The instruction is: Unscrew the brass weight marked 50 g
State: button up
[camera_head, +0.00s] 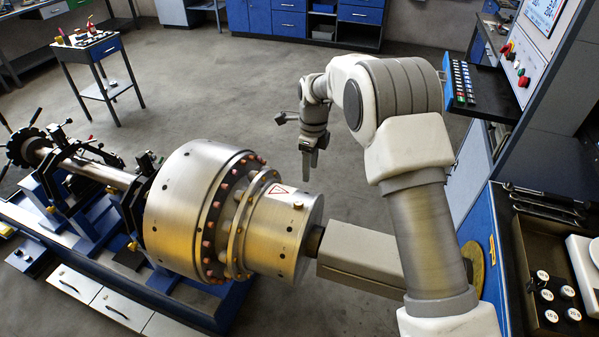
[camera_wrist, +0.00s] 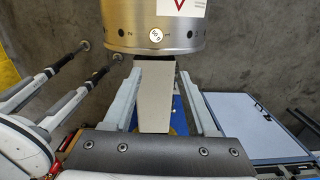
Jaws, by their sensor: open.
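A small brass weight (camera_head: 298,206) sticks out of the rim of the steel rotor (camera_head: 262,235) in the head view. In the wrist view a round brass-coloured weight (camera_wrist: 155,35) sits in the rotor's curved side (camera_wrist: 200,40), between dark holes; its marking is too small to read surely. My gripper (camera_head: 309,160) hangs in the air, fingers down, behind and above the rotor's right end in the head view. In the wrist view its two fingers (camera_wrist: 160,77) are apart and empty, short of the weight and not touching it.
A beige drive housing (camera_head: 360,255) joins the rotor's right end and also shows between my fingers in the wrist view (camera_wrist: 154,95). A dark tray with several white-topped weights (camera_head: 567,292) lies at the lower right. Open floor (camera_head: 240,90) lies behind the rotor.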

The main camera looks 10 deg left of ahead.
aim_at(298, 202)
jog(key=a+f, duration=0.1)
jog(key=f, duration=0.1)
jog(key=a+f+m, duration=0.2)
jog(key=f, duration=0.1)
jog(key=shift+a+f+g+p, duration=0.1)
jog(key=shift+f+g+p, duration=0.2)
jog(key=shift+p, duration=0.1)
jog(key=shift+s+f+b, duration=0.1)
jog(key=shift+f+b, duration=2.2)
jog(key=shift+f, duration=1.65)
grip_shut()
